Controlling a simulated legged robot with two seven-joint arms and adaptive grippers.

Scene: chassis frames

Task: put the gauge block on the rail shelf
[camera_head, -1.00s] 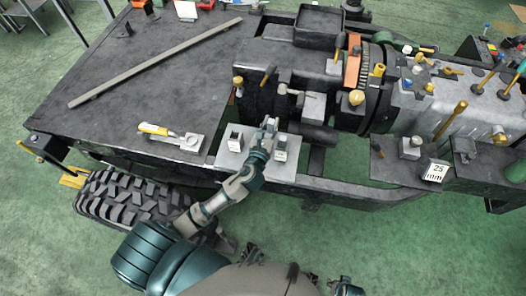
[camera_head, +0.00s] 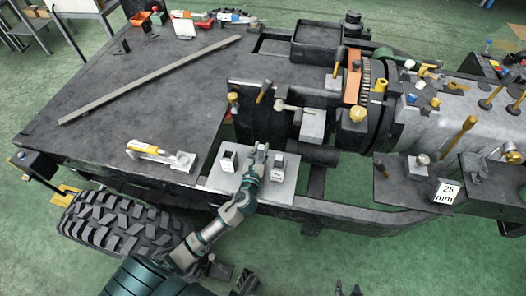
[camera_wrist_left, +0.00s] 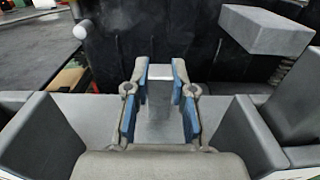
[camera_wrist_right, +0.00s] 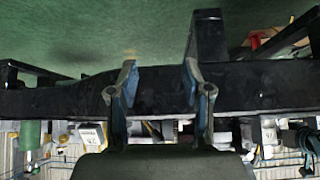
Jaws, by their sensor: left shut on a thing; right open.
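My left gripper (camera_head: 260,148) is over the light grey plate (camera_head: 212,180), between two labelled grey blocks, the left one (camera_head: 229,161) and the right one (camera_head: 278,167). In the left wrist view its blue-padded fingers (camera_wrist_left: 160,85) are shut on a plain grey block (camera_wrist_left: 163,118), which I take for the gauge block. I cannot tell whether this block is clear of the plate. A dark shelf (camera_head: 392,192) on the chassis rail at right, probably the rail shelf, carries a small grey block (camera_head: 418,166) and a "25 mm" sign (camera_head: 445,192). My right gripper (camera_wrist_right: 157,78) is open and empty, facing the dark rail.
A yellow-handled caliper-like tool (camera_head: 160,153) lies on the dark deck left of the plate. Machinery with upright yellow-tipped levers (camera_head: 455,137) stands behind the shelf. A grey block (camera_head: 313,124) sits on the machinery behind the plate. A tyre (camera_head: 115,222) is at lower left.

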